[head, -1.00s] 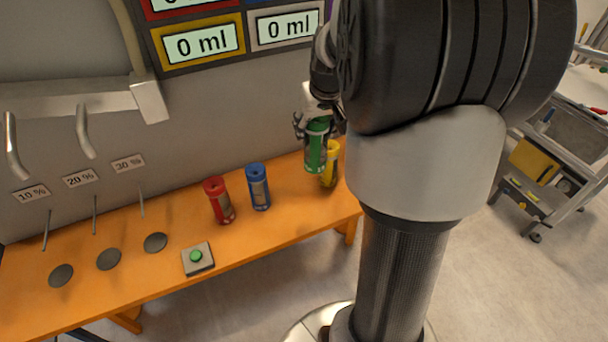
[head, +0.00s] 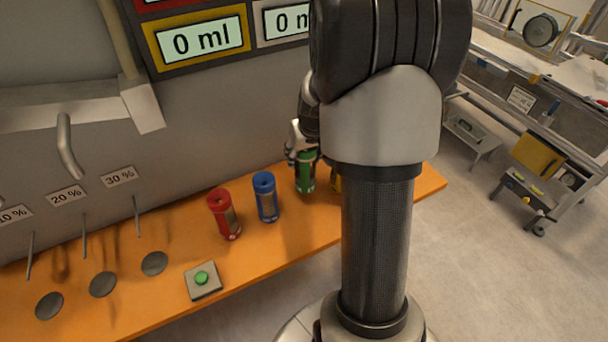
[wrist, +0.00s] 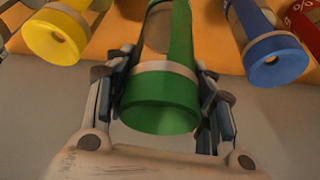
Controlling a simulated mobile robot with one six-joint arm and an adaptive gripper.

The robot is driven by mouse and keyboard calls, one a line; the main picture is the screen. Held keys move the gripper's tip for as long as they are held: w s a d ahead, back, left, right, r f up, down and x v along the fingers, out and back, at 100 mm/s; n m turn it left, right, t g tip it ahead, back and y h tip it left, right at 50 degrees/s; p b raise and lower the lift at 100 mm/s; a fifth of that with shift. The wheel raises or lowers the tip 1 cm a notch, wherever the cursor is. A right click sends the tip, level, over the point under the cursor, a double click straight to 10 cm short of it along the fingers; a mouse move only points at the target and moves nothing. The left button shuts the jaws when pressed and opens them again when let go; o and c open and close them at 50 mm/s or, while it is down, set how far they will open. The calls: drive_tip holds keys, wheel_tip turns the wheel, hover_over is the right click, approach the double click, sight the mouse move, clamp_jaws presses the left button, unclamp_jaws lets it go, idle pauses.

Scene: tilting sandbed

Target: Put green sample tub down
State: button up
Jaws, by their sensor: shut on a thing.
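The green sample tub (head: 305,176) is upright at the back of the orange bench (head: 255,255), right of the blue tub. In the wrist view the green tub (wrist: 162,95) fills the middle, between the two fingers. My gripper (head: 302,155) is shut on it; the gripper also shows in the wrist view (wrist: 160,100). The tub's lower end is at or very near the bench top; I cannot tell if it touches.
A blue tub (head: 265,197) and a red tub (head: 224,214) stand to the left. A yellow tub (wrist: 57,36) is on the other side, mostly hidden by my arm in the head view. The bench's right end (head: 425,185) is clear.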

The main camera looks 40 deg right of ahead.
sight(304, 171)
drive_tip(key=shift+f+b, duration=0.9)
drive_tip(key=shift+f, duration=2.3)
drive_tip(key=shift+f, duration=0.2)
drive_tip(key=o, duration=1.3)
